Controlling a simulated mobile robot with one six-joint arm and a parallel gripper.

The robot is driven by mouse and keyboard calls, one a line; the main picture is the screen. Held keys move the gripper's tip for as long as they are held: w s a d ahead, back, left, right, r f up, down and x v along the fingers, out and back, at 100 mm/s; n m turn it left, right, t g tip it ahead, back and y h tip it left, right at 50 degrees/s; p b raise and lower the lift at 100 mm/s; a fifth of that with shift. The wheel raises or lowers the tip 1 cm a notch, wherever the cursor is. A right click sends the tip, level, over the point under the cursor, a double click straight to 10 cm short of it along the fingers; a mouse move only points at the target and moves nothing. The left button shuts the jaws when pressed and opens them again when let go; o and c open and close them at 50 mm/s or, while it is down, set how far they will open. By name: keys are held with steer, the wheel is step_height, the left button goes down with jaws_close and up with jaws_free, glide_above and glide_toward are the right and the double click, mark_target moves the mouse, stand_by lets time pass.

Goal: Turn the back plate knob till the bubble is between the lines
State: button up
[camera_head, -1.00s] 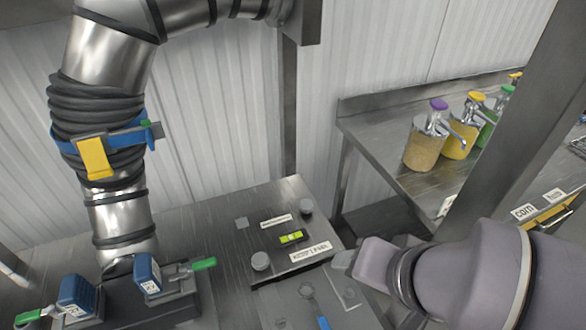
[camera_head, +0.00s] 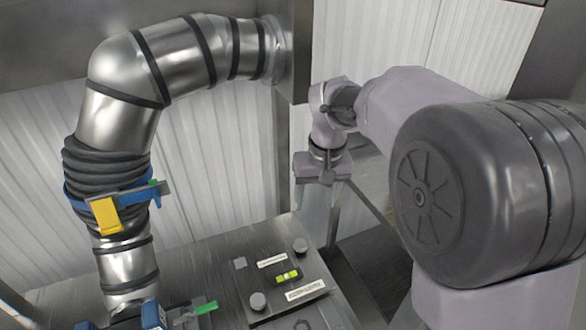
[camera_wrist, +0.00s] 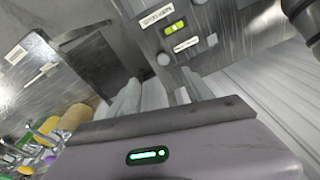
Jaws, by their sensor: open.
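The back plate knob (camera_head: 300,245) is a grey round knob at the far right corner of a metal plate (camera_head: 262,288). It also shows in the wrist view (camera_wrist: 163,60), just beyond the fingertips. A second grey knob (camera_head: 258,301) sits at the near left. A yellow-green level vial (camera_head: 287,275) lies between the knobs and also shows in the wrist view (camera_wrist: 175,28). It has dark marks and a pale patch, but the bubble's exact place is too small to tell. My gripper (camera_head: 318,205) points down above and behind the back knob, open and empty, its fingers (camera_wrist: 158,84) apart.
Two white labels, one small (camera_head: 272,261) and one larger (camera_head: 305,290), flank the vial. A ribbed steel duct (camera_head: 125,260) with a yellow-and-blue clamp stands at the left. A metal post (camera_head: 296,150) stands close behind my gripper. Pump jars (camera_wrist: 45,140) show in the wrist view.

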steer(key=n+g+p, duration=0.1)
steer(key=n+p, duration=0.1)
glide_above(300, 242)
step_height(300, 242, down, 7)
steer(key=shift+h, duration=0.4)
step_height(300, 242, down, 18)
steer(key=b, duration=0.4)
steer(key=shift+r+b, duration=0.1)
steer(key=shift+b, duration=0.2)
steer(key=shift+s, duration=0.1)
jaws_close()
